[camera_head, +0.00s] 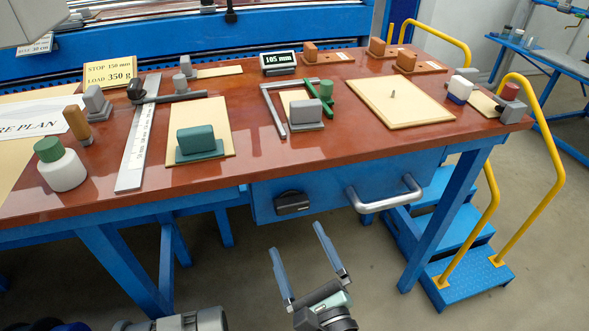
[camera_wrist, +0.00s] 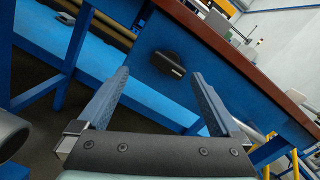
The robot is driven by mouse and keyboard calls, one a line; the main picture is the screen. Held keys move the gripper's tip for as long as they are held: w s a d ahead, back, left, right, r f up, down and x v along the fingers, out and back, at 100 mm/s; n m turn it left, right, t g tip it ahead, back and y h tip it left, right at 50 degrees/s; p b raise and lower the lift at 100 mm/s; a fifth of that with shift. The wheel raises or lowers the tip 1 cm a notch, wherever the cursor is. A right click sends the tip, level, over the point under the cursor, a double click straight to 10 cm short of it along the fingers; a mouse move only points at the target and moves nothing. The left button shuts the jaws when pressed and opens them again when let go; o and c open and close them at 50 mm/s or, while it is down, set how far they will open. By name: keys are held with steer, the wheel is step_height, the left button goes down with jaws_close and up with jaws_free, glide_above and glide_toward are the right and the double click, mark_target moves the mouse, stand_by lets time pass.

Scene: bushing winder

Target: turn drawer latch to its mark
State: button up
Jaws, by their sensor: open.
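The drawer latch (camera_head: 292,203) is a small black knob on the blue drawer front (camera_head: 330,189), left of the drawer's handle. It also shows in the wrist view (camera_wrist: 168,64), ahead of my gripper and above the gap between the fingers. It has a pale line on its face; I cannot make out a separate mark on the drawer. My gripper (camera_head: 296,258) is open and empty, below and in front of the drawer front. Its two blue-grey fingers show in the wrist view (camera_wrist: 160,92), apart from the latch.
A silver bar handle (camera_head: 385,196) sticks out from the drawer at the right. The red-brown tabletop (camera_head: 240,187) overhangs above, carrying blocks, boards and a bottle (camera_head: 61,166). A blue table leg (camera_head: 440,220) and blue steps with yellow rails (camera_head: 470,278) stand at the right.

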mark_target(294, 207)
steer(key=s+d+r+m+h+p, duration=0.1)
steer(key=s+d+m+p, duration=0.25)
steer(key=m+p, duration=0.25)
steer(key=x, duration=0.8)
steer(key=a+x, duration=0.1)
steer(key=x, duration=0.4)
steer(key=shift+s+d+f, duration=0.1)
steer(key=shift+s, duration=0.05)
steer(key=c, duration=1.1)
